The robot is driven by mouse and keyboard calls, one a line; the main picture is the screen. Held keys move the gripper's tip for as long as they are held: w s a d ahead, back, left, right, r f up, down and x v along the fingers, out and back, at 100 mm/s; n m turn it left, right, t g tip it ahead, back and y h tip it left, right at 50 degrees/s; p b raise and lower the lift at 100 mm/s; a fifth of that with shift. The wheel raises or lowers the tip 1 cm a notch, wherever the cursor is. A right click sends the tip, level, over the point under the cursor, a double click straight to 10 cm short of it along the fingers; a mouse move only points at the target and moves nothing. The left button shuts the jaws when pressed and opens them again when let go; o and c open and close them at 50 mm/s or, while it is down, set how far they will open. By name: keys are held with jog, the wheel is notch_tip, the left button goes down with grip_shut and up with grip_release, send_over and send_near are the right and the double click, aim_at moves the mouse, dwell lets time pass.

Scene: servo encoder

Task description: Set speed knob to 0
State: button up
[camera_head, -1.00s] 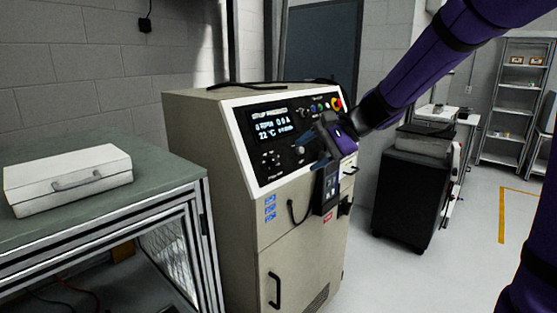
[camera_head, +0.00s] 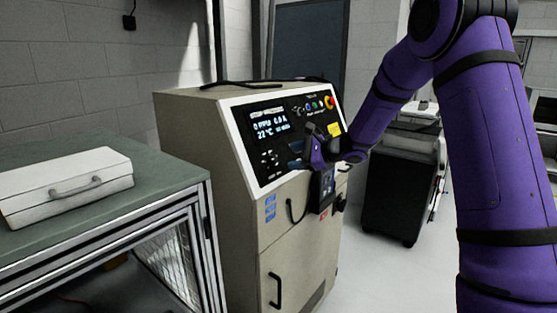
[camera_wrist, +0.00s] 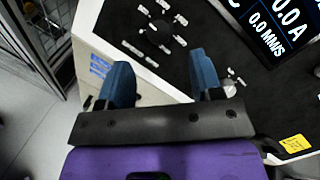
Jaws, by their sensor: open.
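The control panel (camera_head: 250,135) is the sloped black front of a beige cabinet. In the wrist view, a dark round knob (camera_wrist: 155,36) with white labels around it sits above the gap between my fingers. A small silver knob (camera_wrist: 231,88) is beside my right finger, partly hidden by it. I cannot read which one is the speed knob. My gripper (camera_wrist: 160,72) is open, with its two blue fingers apart and nothing visible between them. In the head view my gripper (camera_head: 294,155) is close in front of the panel's lower right; contact cannot be told.
The display (camera_head: 268,124) is lit and appears to read 0 RPM and 22 °C. A red button (camera_head: 330,101) and a yellow label (camera_head: 334,129) are at the panel's right. A handheld pendant (camera_head: 326,188) hangs below. A white case (camera_head: 65,185) lies on the bench at left.

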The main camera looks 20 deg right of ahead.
aim_at(275, 159)
jog(key=shift+x, duration=3.15)
jog(key=c, duration=0.9)
